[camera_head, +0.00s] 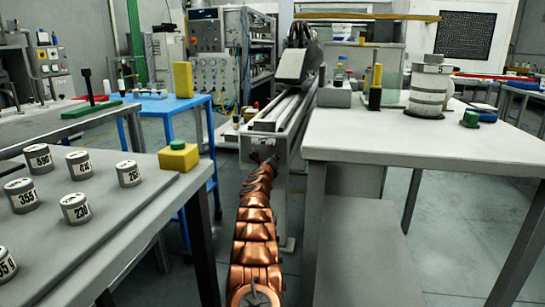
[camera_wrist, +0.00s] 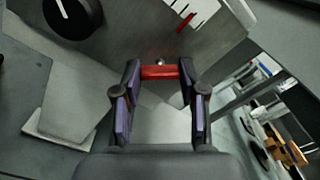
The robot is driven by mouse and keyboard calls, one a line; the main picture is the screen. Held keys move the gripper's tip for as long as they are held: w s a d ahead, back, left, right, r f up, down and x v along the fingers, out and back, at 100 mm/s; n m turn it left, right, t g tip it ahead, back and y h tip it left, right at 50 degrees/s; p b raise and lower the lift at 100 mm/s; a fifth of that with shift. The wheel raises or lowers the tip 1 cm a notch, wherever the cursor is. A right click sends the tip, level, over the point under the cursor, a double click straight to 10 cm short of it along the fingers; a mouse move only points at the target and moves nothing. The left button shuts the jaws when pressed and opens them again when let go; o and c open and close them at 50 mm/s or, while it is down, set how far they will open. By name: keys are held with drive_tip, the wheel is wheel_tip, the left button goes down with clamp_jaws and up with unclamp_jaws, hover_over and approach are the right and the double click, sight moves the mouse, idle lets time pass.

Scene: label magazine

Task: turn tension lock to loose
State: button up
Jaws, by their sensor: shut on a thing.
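A short red bar (camera_wrist: 158,73), which looks like the tension lock's handle, sits at the edge of a grey metal panel (camera_wrist: 120,45) in the wrist view. My gripper (camera_wrist: 160,78) has one finger at each end of the bar and is shut on it. A small round metal end shows just above the bar. In the head view my copper arm reaches forward to the end of the long grey machine (camera_head: 284,112). There my gripper and the red bar are too small to make out. I cannot read the lock's setting.
A black knob with a white line (camera_wrist: 72,14) and a white scale with a red mark (camera_wrist: 186,20) are on the panel. A white-topped table (camera_head: 400,135) stands close on the right. A table with several numbered grey cylinders (camera_head: 78,208) is at left, beside a blue table (camera_head: 160,105).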

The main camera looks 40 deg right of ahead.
drive_tip(key=shift+s+d+n+p, duration=0.1)
drive_tip(key=shift+n+p, duration=1.35)
drive_tip(key=shift+n, duration=0.6)
drive_tip(key=shift+s+d+n+p, duration=0.1)
drive_tip(key=shift+n+p, duration=1.3)
drive_tip(key=shift+n, duration=0.65)
drive_tip(key=o, duration=0.9)
drive_tip(key=shift+o, duration=1.2)
drive_tip(key=shift+w+a, duration=0.1)
drive_tip(key=shift+w+a, duration=0.1)
drive_tip(key=shift+a, duration=0.05)
